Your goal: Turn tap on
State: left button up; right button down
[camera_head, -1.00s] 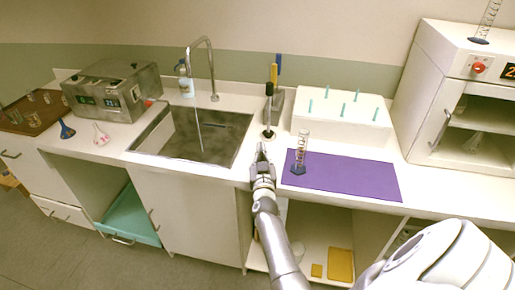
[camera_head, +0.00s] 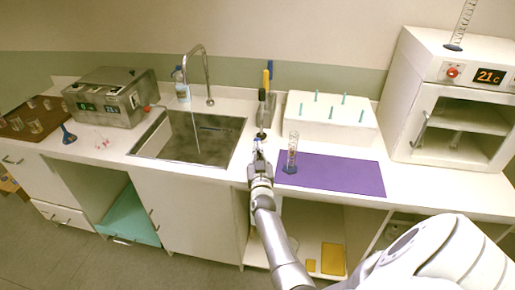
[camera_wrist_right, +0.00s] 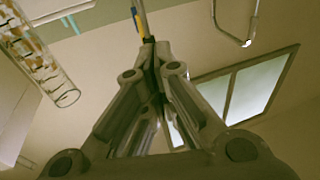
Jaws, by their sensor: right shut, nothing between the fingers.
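The tap (camera_head: 207,72) is a tall curved metal spout behind the sink (camera_head: 165,152). A thin pale streak, which looks like water, hangs below its outlet over the basin. I cannot make out a tap handle. My right gripper (camera_head: 258,147) is shut and empty over the counter, right of the sink and apart from the tap. My left gripper is not in view.
A graduated cylinder (camera_head: 292,155) stands close right of my gripper, by the purple mat (camera_head: 335,174). A holder with upright tools (camera_head: 264,100) stands just behind. A white peg rack (camera_head: 335,125) and an oven (camera_head: 470,75) are farther right. A metal bath (camera_head: 110,92) stands left of the sink.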

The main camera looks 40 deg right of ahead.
pick_arm(q)
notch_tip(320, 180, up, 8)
jog(key=p, duration=0.7)
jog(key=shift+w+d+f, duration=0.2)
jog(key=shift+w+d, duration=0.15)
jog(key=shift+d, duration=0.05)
pick_arm(e)
jog(key=s+a+r, duration=0.3)
jog(key=s, duration=0.2)
jog(key=shift+s+a+r, duration=0.25)
jog(key=shift+s+r, duration=0.1)
jog(key=shift+s, duration=0.05)
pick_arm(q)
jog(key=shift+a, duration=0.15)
